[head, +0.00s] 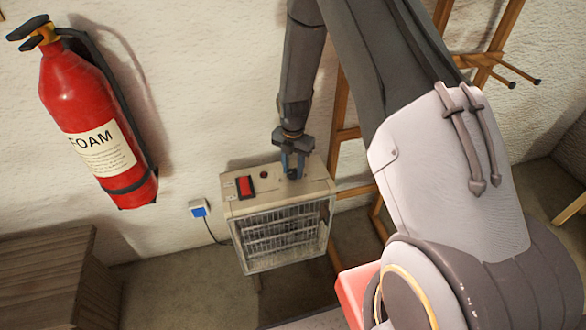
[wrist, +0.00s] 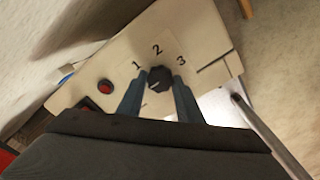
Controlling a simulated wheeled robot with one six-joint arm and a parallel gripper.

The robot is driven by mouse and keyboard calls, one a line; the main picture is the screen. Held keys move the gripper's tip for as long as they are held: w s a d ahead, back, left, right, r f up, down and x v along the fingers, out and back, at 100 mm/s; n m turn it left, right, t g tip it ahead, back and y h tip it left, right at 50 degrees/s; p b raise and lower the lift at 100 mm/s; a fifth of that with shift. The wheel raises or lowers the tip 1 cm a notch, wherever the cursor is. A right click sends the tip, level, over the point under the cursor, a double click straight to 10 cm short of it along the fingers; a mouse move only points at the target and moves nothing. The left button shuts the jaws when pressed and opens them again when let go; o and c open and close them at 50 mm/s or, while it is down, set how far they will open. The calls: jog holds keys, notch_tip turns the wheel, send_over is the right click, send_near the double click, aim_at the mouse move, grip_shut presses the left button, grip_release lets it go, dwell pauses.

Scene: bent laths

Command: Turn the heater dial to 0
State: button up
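The heater (head: 284,236) is a beige box with a front grille, standing on the floor by the wall. In the wrist view its dial (wrist: 159,78) is a black knob on the top panel, with 1, 2 and 3 printed around its far side. A small pale mark shows on the knob's near-left part; I cannot read its exact setting. My gripper (wrist: 160,82) has one blue finger at each side of the knob, with no clear gap. In the head view my gripper (head: 292,168) points down onto the heater top and hides the dial.
A red switch (head: 245,186) and a red lamp (head: 264,174) sit on the heater top left of my gripper. A fire extinguisher (head: 95,115) hangs on the wall at left. A wooden rack (head: 346,135) stands close behind and right of the heater.

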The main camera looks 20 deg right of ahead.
aim_at(293, 172)
jog(key=o, duration=0.4)
notch_tip(293, 172, up, 7)
jog(key=shift+r+b, duration=0.15)
jog(key=shift+b, duration=0.35)
jog(key=shift+r, duration=0.25)
jog(key=s+r+m, duration=0.8)
jog(key=s+m, duration=0.5)
jog(key=s+r+m, duration=0.8)
jog(key=s+m, duration=0.4)
jog(key=m, duration=0.2)
jog(key=shift+s+a+r, duration=0.2)
jog(key=shift+s+r, duration=0.05)
jog(key=shift+s, duration=0.1)
